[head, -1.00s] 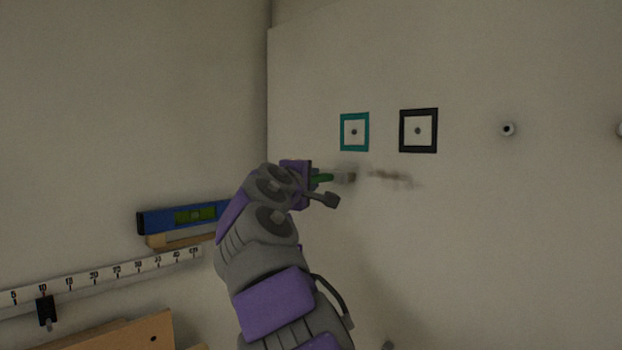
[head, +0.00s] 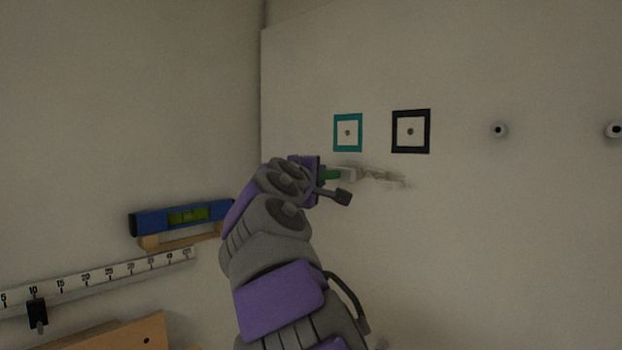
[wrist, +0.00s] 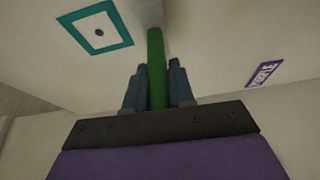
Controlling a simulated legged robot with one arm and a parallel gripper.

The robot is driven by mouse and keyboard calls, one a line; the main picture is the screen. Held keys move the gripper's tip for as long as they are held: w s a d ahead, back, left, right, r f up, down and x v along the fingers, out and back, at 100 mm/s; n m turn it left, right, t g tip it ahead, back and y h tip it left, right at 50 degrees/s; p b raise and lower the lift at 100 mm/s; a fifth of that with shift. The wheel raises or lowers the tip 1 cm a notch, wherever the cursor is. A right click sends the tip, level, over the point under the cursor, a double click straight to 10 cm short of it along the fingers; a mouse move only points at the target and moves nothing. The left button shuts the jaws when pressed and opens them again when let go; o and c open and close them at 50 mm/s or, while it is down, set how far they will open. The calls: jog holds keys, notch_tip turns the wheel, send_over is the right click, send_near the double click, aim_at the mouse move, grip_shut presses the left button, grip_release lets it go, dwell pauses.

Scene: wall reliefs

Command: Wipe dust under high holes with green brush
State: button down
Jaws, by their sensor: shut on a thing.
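My gripper (wrist: 157,85) is shut on the green handle of the brush (wrist: 156,48), which points away from the gripper toward the wall. In the head view the brush (head: 330,175) shows a green handle and a pale head (head: 347,174), just below the teal-framed hole (head: 348,132). A faint pale-brown dust smear (head: 385,179) lies on the wall to the right of the brush head, below the black-framed hole (head: 410,131). I cannot tell whether the bristles touch the wall.
Two unframed holes (head: 499,130) (head: 615,130) are farther right on the wall. A blue spirit level (head: 183,217) rests on a wooden ledge at left, above a white ruler (head: 100,277) with a black slider (head: 37,312). A purple label (wrist: 264,72) shows in the wrist view.

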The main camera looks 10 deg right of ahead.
jog(key=s+d, duration=0.7)
jog(key=s, duration=0.4)
jog(key=shift+d+p, duration=0.35)
jog(key=shift+p, duration=0.05)
dwell(2.2)
jog(key=shift+w+a+p, duration=0.25)
jog(key=shift+w+a, duration=0.75)
jog(key=shift+w, duration=0.45)
jog(key=shift+w+a+p, duration=0.3)
jog(key=shift+w+a, duration=0.7)
jog(key=shift+w, duration=0.4)
jog(key=shift+w+a+p, duration=0.25)
jog(key=shift+w+a, duration=0.75)
jog(key=shift+w, duration=0.45)
jog(key=shift+w+a+r, duration=0.15)
jog(key=shift+w+a, duration=0.15)
jog(key=shift+w+a+p, duration=0.5)
jog(key=shift+w+a, duration=0.2)
jog(key=shift+w, duration=0.35)
jog(key=w+a, duration=0.1)
jog(key=w+a+p, duration=0.1)
jog(key=shift+w+p, duration=0.3)
jog(key=shift+w, duration=0.05)
